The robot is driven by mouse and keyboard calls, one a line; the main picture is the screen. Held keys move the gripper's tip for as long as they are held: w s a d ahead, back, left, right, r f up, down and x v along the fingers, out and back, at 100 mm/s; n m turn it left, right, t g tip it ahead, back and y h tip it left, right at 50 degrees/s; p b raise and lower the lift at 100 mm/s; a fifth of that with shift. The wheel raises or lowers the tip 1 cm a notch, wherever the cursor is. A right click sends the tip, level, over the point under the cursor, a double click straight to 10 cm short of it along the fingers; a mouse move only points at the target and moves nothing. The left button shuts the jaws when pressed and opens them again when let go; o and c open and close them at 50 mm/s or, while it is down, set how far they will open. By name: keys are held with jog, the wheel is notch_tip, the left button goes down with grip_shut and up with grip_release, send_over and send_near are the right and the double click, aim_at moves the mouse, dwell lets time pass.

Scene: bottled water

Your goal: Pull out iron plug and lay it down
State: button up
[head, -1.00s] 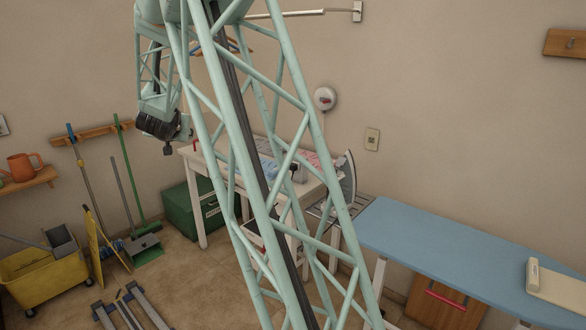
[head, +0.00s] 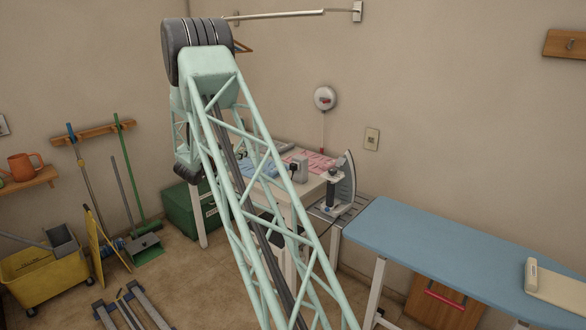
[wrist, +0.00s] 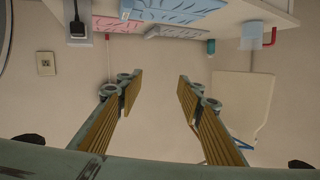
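The iron (head: 345,182) stands upright at the left end of the blue ironing board in the head view. The dark iron plug (head: 294,167) is at a pale grey socket block on the white table. In the wrist view, which looks upside down, the black plug (wrist: 78,27) sits against the pale socket block at the upper left. My gripper (wrist: 156,82) is open with nothing between its ribbed fingers. The plug lies beyond and left of the fingers, apart from them. In the head view my gripper is hidden behind my arm.
The white table (head: 311,187) also holds pink cloth (head: 318,161) and blue cloth (head: 259,169). The ironing board (head: 440,245) stands to the right. A green box (head: 182,212) stands left of the table. A yellow mop bucket (head: 38,277) stands at far left.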

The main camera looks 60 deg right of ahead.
jog(key=s+d+f+m+g+h, duration=0.2)
jog(key=s+d+f+g, duration=0.2)
jog(key=s+d+f, duration=0.3)
jog(key=m+g+h, duration=0.1)
jog(key=g, duration=0.2)
send_near(291, 168)
jog(key=shift+s+d+r+p, duration=0.15)
jog(key=shift+d+p, duration=0.05)
jog(key=shift+p, duration=0.15)
jog(key=shift+d, duration=0.25)
jog(key=shift+s+d, duration=0.15)
jog(key=shift+d, duration=0.9)
jog(key=shift+s+d, duration=0.15)
jog(key=shift+d, duration=0.95)
jog(key=shift+s+d+b, duration=0.15)
jog(key=shift+d+b, duration=0.25)
jog(key=shift+d, duration=1.7)
